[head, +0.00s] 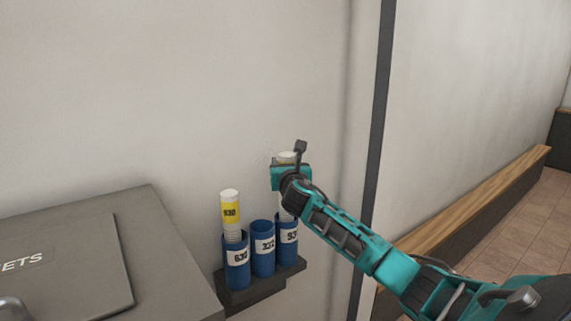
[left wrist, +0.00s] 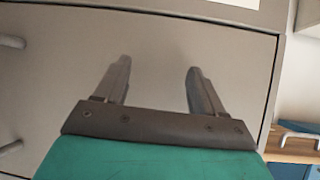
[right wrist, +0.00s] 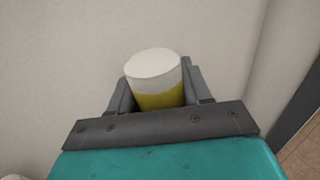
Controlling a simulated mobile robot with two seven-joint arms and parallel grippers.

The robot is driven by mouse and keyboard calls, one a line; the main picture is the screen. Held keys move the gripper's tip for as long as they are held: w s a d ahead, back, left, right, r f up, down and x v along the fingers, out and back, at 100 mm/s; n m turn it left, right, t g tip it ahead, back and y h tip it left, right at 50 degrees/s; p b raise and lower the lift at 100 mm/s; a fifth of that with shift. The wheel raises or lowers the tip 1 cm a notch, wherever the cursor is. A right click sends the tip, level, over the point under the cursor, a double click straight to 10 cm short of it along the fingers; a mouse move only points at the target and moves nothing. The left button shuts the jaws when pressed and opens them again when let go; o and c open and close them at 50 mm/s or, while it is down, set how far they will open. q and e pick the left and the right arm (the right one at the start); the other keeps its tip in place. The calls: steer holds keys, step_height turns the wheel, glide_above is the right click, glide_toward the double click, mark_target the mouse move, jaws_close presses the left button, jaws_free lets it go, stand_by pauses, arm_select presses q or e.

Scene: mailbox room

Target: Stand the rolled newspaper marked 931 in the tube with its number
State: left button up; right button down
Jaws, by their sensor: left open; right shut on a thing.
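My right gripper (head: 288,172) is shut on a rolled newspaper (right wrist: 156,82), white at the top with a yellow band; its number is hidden. The roll is upright, and its white lower part meets the mouth of the right blue tube (head: 288,232). I cannot tell how deep it sits. That tube's label starts with 93; my arm covers the last digit. The middle blue tube (head: 262,259), labelled 322, looks empty. My left gripper (left wrist: 158,72) is open and empty.
A dark bracket (head: 240,297) on the wall carries the tubes. A grey cabinet (head: 165,250) stands close on their left. A dark vertical strip (head: 377,130) and a wood-topped bench (head: 470,197) are to the right. In the left wrist view, a grey drawer front (left wrist: 60,90) faces the left gripper.

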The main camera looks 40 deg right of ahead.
steer(key=shift+c, duration=2.1)
jaws_free()
steer(key=shift+a, duration=0.1)
steer(key=p+v, duration=0.1)
steer(key=v, duration=1.2)
steer(key=shift+f, duration=0.1)
